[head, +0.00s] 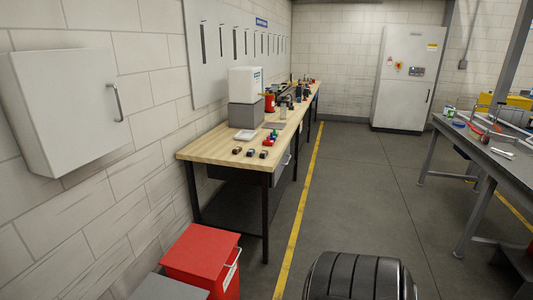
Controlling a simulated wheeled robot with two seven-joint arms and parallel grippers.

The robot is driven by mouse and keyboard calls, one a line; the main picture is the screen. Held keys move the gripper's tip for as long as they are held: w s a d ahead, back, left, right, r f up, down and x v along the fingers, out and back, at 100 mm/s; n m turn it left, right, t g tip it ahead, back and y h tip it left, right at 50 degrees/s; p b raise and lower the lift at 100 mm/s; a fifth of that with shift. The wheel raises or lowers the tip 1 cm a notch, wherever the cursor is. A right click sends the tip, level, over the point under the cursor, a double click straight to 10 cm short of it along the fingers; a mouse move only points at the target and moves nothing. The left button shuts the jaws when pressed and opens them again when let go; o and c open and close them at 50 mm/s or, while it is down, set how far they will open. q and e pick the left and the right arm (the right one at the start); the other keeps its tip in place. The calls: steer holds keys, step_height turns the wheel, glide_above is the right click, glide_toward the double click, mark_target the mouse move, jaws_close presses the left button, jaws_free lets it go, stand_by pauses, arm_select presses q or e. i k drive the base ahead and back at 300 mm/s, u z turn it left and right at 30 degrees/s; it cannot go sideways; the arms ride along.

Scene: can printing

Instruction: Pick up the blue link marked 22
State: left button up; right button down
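I cannot pick out a blue link marked 22; the small parts are too far away for any marking to be read. On the near end of the wooden workbench (215,150) stands a cluster of small red, blue and green pieces (269,140). In front of it lie a few small dark blocks in a row, one brownish (237,151) and another bluish-grey (263,154). Neither of my grippers is in view.
A red cabinet (200,258) stands on the floor before the bench. A grey metal table (480,150) is at the right. A yellow line (300,215) runs along the open floor between. A white wall cabinet (65,110) hangs at the left.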

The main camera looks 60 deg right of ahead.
mark_target(251, 152)
steer(key=z, duration=2.3)
steer(key=i, duration=0.5)
steer(key=z, duration=0.8)
steer(key=i, duration=2)
steer(key=u, duration=0.9)
steer(key=i, duration=0.25)
steer(key=u, duration=0.1)
